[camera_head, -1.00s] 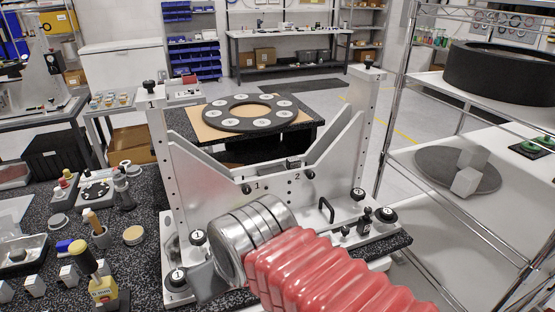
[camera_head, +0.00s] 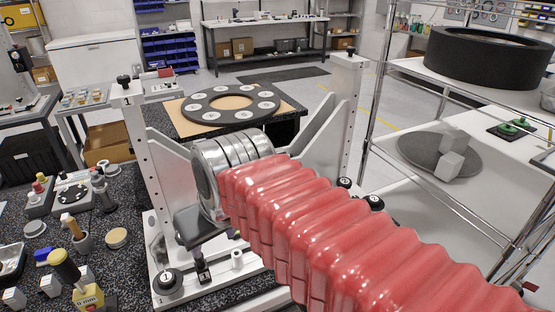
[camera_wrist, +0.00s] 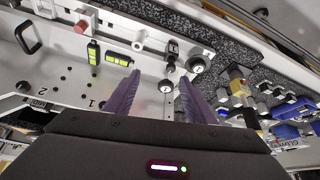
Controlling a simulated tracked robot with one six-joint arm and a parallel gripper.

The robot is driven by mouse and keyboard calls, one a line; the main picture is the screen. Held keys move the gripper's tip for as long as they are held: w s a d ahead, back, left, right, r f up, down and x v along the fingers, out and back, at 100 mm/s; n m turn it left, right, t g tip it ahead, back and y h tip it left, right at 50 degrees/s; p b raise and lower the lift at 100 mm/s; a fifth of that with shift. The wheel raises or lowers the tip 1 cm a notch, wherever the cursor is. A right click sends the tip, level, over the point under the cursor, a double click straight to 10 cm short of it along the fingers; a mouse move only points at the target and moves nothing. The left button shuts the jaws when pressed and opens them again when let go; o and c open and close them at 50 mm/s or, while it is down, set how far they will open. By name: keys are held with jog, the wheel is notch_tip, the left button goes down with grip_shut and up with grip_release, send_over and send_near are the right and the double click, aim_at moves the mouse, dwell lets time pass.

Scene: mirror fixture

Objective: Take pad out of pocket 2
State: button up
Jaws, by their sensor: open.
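In the head view, the light grey mirror fixture (camera_head: 141,165) stands ahead with sloping side plates. My arm's red bellows and silver wrist cover its middle, so both pockets and the pad are hidden there. A black knob (camera_wrist: 22,87) sits beside the 2. I cannot make out the pad. My gripper (camera_wrist: 158,88) shows two purple fingers spread apart with nothing between them. It points towards the base parts, to the right of the numbers.
A black handle (camera_wrist: 28,37) and two yellow-green vials (camera_wrist: 105,55) are on the fixture. Black numbered knobs (camera_head: 167,281) stand at its base. A black ring with white discs (camera_head: 190,107) lies behind. A wire shelf (camera_head: 470,205) stands right; small tools crowd the left bench.

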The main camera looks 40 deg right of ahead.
jog(key=w+d+r+m, duration=0.1)
jog(key=w+d+r, duration=0.1)
jog(key=d+r, duration=0.3)
jog(key=w+d+r, duration=0.3)
jog(key=d+r, duration=0.1)
jog(key=d, duration=0.9)
jog(key=w+d+r+m+g, duration=0.1)
jog(key=w+d+r, duration=0.1)
jog(key=d+r, duration=0.3)
jog(key=d, duration=0.4)
jog(key=shift+w+r+m+h, duration=0.3)
jog(key=shift+w+h, duration=0.05)
jog(key=shift+h, duration=0.05)
send_over(280, 149)
jog(key=s+a, duration=0.2)
jog(key=s, duration=0.1)
notch_tip(280, 149, down, 8)
jog(key=shift+d, duration=0.25)
jog(key=shift+x, duration=2.65)
jog(key=shift+s+a, duration=0.1)
jog(key=shift+s, duration=0.05)
